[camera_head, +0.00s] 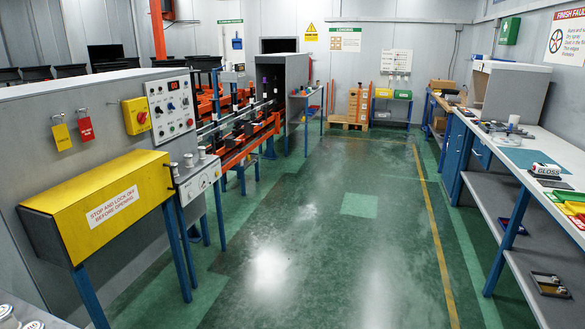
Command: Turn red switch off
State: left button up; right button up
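A red switch (142,117) sits on a yellow box (130,103) fixed to the grey machine wall at the left. The angle of its handle is too small to tell. A control panel (171,105) with a red display and several buttons is just right of it. A yellow tag (61,136) and a red tag (86,129) hang from hooks on the wall to its left. Neither of my grippers shows in this view.
A yellow cover (97,207) on blue legs juts out below the switch. A small grey control box (197,182) stands beside it. The green floor (320,235) in the middle is clear. A long workbench (520,150) lines the right side.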

aim_at(141, 117)
jog(key=i, duration=3.8)
jog(key=i+u, duration=0.15)
jog(key=i, duration=0.3)
jog(key=i+l+u, duration=0.15)
jog(key=i, duration=0.35)
jog(key=i+l+u, duration=0.15)
jog(key=i, duration=0.3)
jog(key=i+l+u, duration=0.15)
jog(key=i, duration=0.3)
jog(key=i+l+u, duration=0.45)
jog(key=i+u, duration=0.15)
jog(key=u, duration=2.65)
